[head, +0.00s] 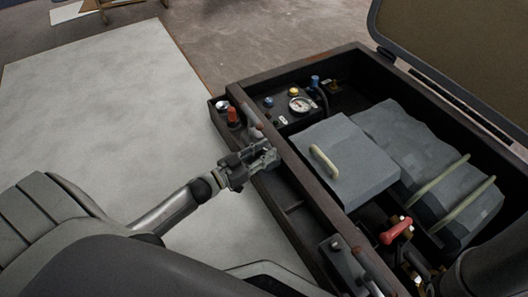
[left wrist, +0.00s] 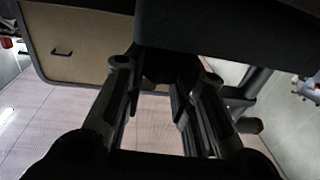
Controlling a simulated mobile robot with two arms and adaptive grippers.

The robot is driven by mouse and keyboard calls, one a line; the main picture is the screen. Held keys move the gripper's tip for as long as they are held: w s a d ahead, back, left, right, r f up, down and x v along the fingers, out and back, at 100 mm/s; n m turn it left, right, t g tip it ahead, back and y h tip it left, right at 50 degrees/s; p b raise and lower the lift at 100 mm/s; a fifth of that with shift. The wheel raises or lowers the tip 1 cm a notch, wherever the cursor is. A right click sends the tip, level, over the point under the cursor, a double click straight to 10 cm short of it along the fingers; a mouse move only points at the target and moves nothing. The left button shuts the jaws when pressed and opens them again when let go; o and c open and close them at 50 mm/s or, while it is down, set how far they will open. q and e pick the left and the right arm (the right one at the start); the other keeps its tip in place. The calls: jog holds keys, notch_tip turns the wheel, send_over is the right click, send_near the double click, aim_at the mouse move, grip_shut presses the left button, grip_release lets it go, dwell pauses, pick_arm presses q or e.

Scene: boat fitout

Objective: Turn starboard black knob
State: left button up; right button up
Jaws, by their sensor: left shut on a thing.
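My left gripper (head: 262,160) is at the outer left side of the dark open case (head: 318,185), near the middle of its long wall. It is shut on a small dark part, which looks like the black knob (left wrist: 160,72). In the left wrist view the two fingers of the left gripper (left wrist: 164,75) stand on either side of this part, under a dark overhanging body. In the head view the fingers cover the knob, so its turn angle cannot be told. My right gripper is not in view.
A red knob (head: 233,114) and a gauge (head: 300,104) sit at the case's far left end. A grey lid with a pale handle (head: 324,160) and a grey strapped block (head: 430,165) fill the middle. A red handle (head: 396,231) is nearer.

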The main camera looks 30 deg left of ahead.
pick_arm(q)
jog(key=m+h, duration=0.1)
jog(key=g+h, duration=0.1)
jog(key=m+g+h, duration=0.1)
jog(key=shift+w+a+f+m+b, duration=0.1)
jog(key=shift+w+a+m+b, duration=0.05)
jog(key=shift+a+m+b, duration=0.15)
jog(key=shift+w+f+m+g+h+b, duration=0.15)
jog(key=shift+m+g+h+b, duration=0.5)
jog(key=shift+m+g+h, duration=0.4)
jog(key=m+g+h+b, duration=0.2)
jog(key=g, duration=0.1)
jog(key=m+g+h+b, duration=0.2)
jog(key=g+b, duration=0.1)
jog(key=shift+w+a+b, duration=0.15)
jog(key=shift+b, duration=0.15)
jog(key=shift+w+m+g+h+b, duration=0.1)
jog(key=shift+m+g+h+b, duration=0.5)
jog(key=shift+m+g, duration=0.5)
jog(key=shift+r+m+g+b, duration=0.2)
jog(key=shift+m+g+b, duration=0.25)
jog(key=shift+g, duration=0.8)
jog(key=shift+m+g, duration=0.3)
